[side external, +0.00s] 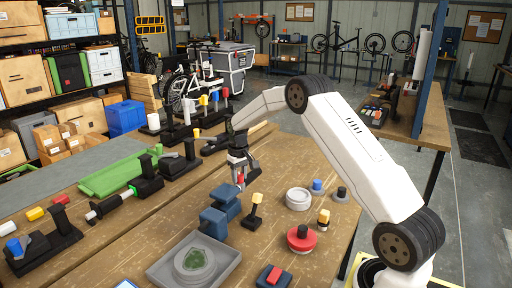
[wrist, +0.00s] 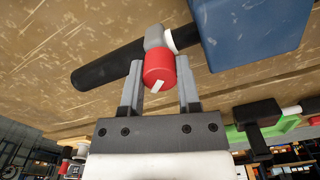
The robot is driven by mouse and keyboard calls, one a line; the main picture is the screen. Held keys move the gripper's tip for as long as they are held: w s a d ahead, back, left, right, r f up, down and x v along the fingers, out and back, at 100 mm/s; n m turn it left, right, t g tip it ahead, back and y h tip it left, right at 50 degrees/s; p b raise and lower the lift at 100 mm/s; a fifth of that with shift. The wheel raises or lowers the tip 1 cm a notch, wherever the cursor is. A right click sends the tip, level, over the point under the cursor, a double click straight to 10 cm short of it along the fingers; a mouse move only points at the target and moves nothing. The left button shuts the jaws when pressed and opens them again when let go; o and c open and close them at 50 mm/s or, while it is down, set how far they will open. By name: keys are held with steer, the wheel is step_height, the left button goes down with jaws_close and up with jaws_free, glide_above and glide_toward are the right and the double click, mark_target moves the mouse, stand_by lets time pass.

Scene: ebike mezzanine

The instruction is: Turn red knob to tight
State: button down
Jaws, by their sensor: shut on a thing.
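The red knob (wrist: 160,69) has a white mark on its face and sits on a grey collar beside a blue block (wrist: 252,30). A black bar (wrist: 108,66) extends to the left behind it. My gripper (wrist: 160,80) points at the knob, with one finger on each side, shut on it. In the side external view, my gripper (side external: 240,184) reaches down to the small red knob (side external: 240,178), just above the blue blocks (side external: 224,199). The fingers partly hide the knob there.
A yellow-topped black piece (side external: 254,210) stands close to the right of the blue blocks. Green and black fixtures (side external: 115,175) stand to the left.

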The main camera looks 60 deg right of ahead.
mark_target(239, 174)
steer(key=m, duration=0.5)
steer(key=shift+m, duration=0.3)
steer(key=m, duration=0.5)
steer(key=shift+m, duration=0.4)
steer(key=shift+r, duration=0.1)
steer(key=shift+c, duration=1.6)
jaws_free()
steer(key=shift+r, duration=3.9)
